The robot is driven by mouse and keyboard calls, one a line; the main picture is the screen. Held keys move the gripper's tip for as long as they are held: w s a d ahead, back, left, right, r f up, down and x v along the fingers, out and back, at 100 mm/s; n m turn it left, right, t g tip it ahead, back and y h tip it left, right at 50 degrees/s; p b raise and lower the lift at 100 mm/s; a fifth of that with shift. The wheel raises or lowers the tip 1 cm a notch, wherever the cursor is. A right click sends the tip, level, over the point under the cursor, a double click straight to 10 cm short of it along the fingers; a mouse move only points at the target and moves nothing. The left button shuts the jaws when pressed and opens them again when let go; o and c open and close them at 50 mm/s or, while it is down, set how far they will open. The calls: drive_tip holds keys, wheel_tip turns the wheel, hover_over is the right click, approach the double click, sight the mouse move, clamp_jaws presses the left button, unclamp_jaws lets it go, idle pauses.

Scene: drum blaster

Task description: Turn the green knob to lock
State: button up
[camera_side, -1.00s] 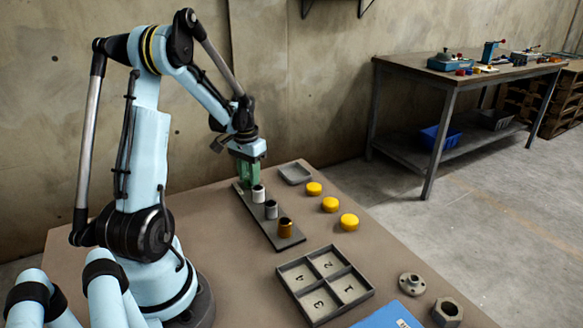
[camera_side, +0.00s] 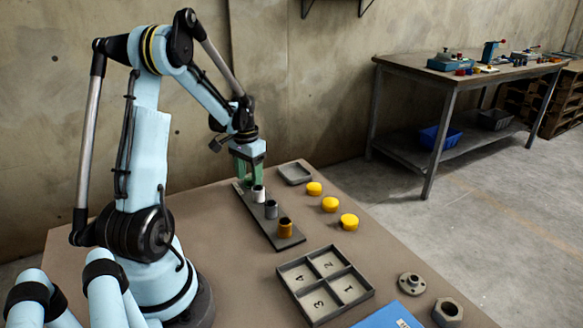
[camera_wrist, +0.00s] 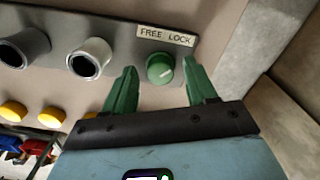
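The green knob (camera_wrist: 160,70) sits on a grey plate under a label (camera_wrist: 165,35) reading FREE on the left and LOCK on the right. A small pale mark shows on the knob's face. My gripper (camera_wrist: 159,66) is open in the wrist view, with one green finger on each side of the knob and a visible gap on both sides. In the side view my gripper (camera_side: 247,180) is low over the far end of the grey plate (camera_side: 283,240), and the knob is hidden there.
A white cylinder (camera_side: 258,193), a grey cylinder (camera_side: 271,209) and an orange-brown cylinder (camera_side: 285,228) stand on the plate close to my gripper. Yellow discs (camera_side: 330,204) and an empty grey tray (camera_side: 295,173) lie to the right. A numbered tray (camera_side: 325,284) is nearer the camera.

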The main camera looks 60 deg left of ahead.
sight(249, 177)
wheel_tip(249, 177, up, 12)
idle(0.7)
drive_tip(key=shift+r, duration=0.1)
drive_tip(key=w+d+m+t, duration=0.1)
drive_tip(key=d+m+t, duration=0.3)
drive_tip(key=d, duration=2.6)
drive_tip(key=t, duration=0.3)
drive_tip(key=shift+w+a, duration=0.1)
